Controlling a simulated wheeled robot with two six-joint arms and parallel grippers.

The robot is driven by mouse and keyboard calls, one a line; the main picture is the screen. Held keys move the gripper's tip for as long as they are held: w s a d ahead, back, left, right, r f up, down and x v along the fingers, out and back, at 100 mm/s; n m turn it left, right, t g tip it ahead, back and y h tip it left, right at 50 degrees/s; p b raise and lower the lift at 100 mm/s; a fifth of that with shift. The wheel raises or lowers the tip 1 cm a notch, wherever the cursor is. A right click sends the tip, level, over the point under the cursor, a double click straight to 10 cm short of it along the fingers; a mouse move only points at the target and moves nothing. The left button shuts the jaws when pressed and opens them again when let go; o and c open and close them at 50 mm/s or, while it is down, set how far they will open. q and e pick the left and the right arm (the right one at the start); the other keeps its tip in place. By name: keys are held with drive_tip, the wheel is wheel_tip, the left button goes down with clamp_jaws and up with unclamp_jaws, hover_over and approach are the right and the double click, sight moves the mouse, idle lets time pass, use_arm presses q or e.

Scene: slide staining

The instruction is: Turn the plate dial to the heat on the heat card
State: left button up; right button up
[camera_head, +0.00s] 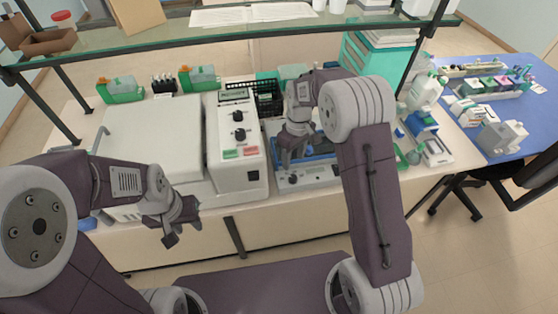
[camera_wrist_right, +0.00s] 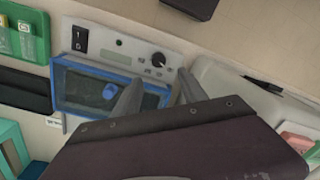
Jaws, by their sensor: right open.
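The heating plate (camera_head: 318,176) has a pale front panel and a blue-framed top. It also shows in the right wrist view (camera_wrist_right: 135,47). Its black round dial (camera_wrist_right: 158,60) has a light mark and sits on the panel; it also shows small in the head view (camera_head: 293,179). My right gripper (camera_head: 290,157) is above the plate's left part. In the wrist view its two fingers (camera_wrist_right: 158,97) are apart, with nothing between them, and the dial lies just beyond them. My left gripper (camera_head: 183,226) hangs empty before the bench, fingers apart. I cannot make out the heat card.
A white instrument with black knobs (camera_head: 237,140) stands left of the plate, beside a large pale lidded box (camera_head: 150,140). A black switch (camera_wrist_right: 80,38) is on the plate's panel. A glass shelf (camera_head: 230,35) spans above the bench. Green bottles and racks stand behind and right.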

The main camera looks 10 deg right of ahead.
sight(293, 177)
drive_tip(key=f, duration=0.2)
drive_tip(key=f+p, duration=0.1)
drive_tip(key=f, duration=0.2)
drive_tip(key=shift+s+f, duration=0.3)
wheel_tip(293, 177, down, 2)
drive_tip(key=shift+f+p, duration=0.25)
drive_tip(key=shift+p, duration=0.15)
drive_tip(key=shift+s+d+f, duration=0.3)
drive_tip(key=shift+s, duration=0.05)
drive_tip(key=shift+w+a, duration=0.1)
drive_tip(key=shift+a, duration=0.05)
drive_tip(key=shift+w+a+f, duration=0.1)
drive_tip(key=c, duration=0.5)
use_arm(q)
drive_tip(key=shift+s+d+r, duration=0.15)
drive_tip(key=shift+r, duration=0.4)
drive_tip(key=shift+s+d+r, duration=0.15)
drive_tip(key=shift+r, duration=0.35)
use_arm(e)
clamp_jaws()
